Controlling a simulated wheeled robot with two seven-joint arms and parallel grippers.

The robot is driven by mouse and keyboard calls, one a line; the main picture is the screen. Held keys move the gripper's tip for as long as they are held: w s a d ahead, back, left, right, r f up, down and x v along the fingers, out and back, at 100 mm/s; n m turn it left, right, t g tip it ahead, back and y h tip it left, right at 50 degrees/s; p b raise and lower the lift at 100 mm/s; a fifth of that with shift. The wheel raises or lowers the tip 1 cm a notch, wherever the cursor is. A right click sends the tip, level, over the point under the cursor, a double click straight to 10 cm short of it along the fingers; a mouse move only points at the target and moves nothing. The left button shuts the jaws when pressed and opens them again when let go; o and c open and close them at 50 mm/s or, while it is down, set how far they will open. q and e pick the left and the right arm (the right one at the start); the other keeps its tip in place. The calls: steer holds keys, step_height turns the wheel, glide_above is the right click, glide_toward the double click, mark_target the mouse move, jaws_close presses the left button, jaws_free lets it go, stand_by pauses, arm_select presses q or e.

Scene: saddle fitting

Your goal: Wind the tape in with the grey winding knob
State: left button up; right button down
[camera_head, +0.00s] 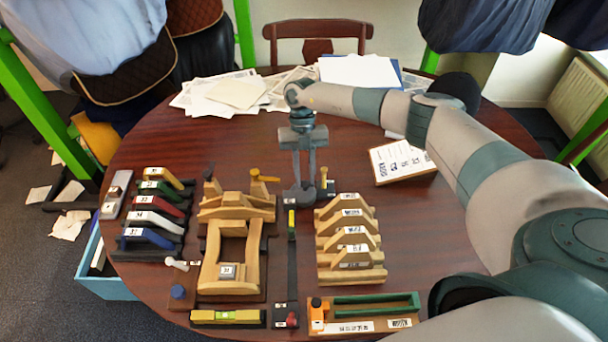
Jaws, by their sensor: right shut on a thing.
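My right gripper (305,182) points straight down at the middle of the table. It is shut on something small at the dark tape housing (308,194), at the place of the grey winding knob. The fingers hide the knob, so I cannot make out its shape or how far it is turned. A dark tape (292,262) runs from the housing toward the near edge of the table. My left gripper is not in view.
A wooden saddle frame (210,274) stands left of the tape, and several wooden arches (349,240) stand right of it. Labelled coloured gauges (155,218) line the left. Papers (235,92) cover the back.

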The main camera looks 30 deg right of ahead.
steer(key=m+p, duration=0.1)
steer(key=m+y+p, duration=0.1)
steer(key=m, duration=0.1)
steer(key=m+t, duration=0.1)
steer(key=shift+s+d+r+m+p, duration=0.1)
steer(key=shift+d+r+m+p, duration=0.1)
steer(key=shift+r+m+p, duration=0.15)
steer(key=m+t+p, duration=0.1)
steer(key=m+p, duration=0.2)
steer(key=m+t+y+p, duration=0.1)
steer(key=m+p, duration=0.2)
steer(key=shift+s+d+y, duration=0.1)
steer(key=shift+s+y, duration=0.05)
steer(key=shift+y, duration=0.15)
steer(key=shift+f+m+t+p, duration=0.3)
steer(key=shift+m+p, duration=0.35)
steer(key=shift+p, duration=0.4)
steer(key=c, duration=1.5)
jaws_free()
steer(key=shift+c, duration=0.2)
steer(key=s+b+v, duration=0.1)
steer(key=b+v, duration=0.5)
steer(key=v, duration=1.1)
steer(key=shift+w+r, duration=0.2)
steer(key=shift+w, duration=0.25)
steer(key=shift+d, duration=0.1)
